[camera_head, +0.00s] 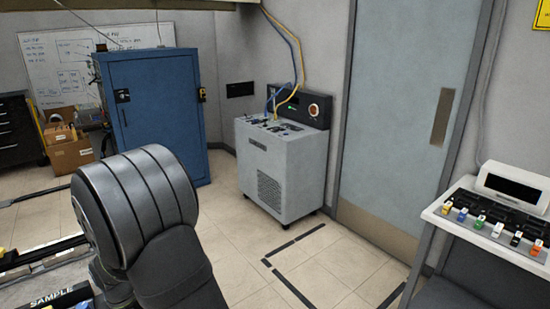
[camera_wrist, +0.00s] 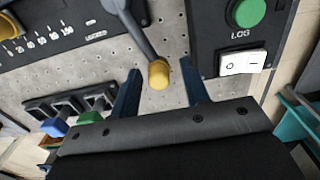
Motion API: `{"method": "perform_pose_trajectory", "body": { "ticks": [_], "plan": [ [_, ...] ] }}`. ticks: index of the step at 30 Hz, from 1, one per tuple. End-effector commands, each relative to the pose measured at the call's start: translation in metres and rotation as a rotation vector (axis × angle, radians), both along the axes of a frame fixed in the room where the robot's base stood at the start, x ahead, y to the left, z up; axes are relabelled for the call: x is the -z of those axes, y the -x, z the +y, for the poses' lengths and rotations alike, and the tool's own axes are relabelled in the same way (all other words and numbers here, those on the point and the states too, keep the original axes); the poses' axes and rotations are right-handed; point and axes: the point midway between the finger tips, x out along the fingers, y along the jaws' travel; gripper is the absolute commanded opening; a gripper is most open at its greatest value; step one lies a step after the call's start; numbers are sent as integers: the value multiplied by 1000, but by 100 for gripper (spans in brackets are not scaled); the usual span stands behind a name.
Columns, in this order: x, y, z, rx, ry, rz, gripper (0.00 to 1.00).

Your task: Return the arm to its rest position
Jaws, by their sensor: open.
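My gripper (camera_wrist: 160,67) shows in the wrist view, with its two dark blue fingers spread apart. It is open. A grey lever with a yellow-orange knob (camera_wrist: 158,75) shows between the fingertips in that picture. The fingers do not appear to be closed on the knob, and I cannot tell how far it is from them in depth. In the head view, my dark grey arm fills the lower left. My gripper does not show there.
The perforated panel (camera_wrist: 95,75) carries a dial scale, a green LOG button (camera_wrist: 249,12) and a white rocker switch (camera_wrist: 243,63). Beyond are a blue cabinet (camera_head: 160,110), a grey wheeled machine (camera_head: 282,165), a door (camera_head: 400,110) and a right-hand bench (camera_head: 490,237). Tiled floor lies open between.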

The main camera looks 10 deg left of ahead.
Motion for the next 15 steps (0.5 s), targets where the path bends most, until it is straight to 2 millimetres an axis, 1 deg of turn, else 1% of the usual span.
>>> {"method": "perform_pose_trajectory", "body": {
  "ticks": [3, 11, 15],
  "plan": [
    [3, 0, 0, 0, 1, 1, 42],
    [3, 0, 0, 1, 0, 0, 42],
    [-2, 0, 0, 1, -1, -1, 42]
  ]
}}
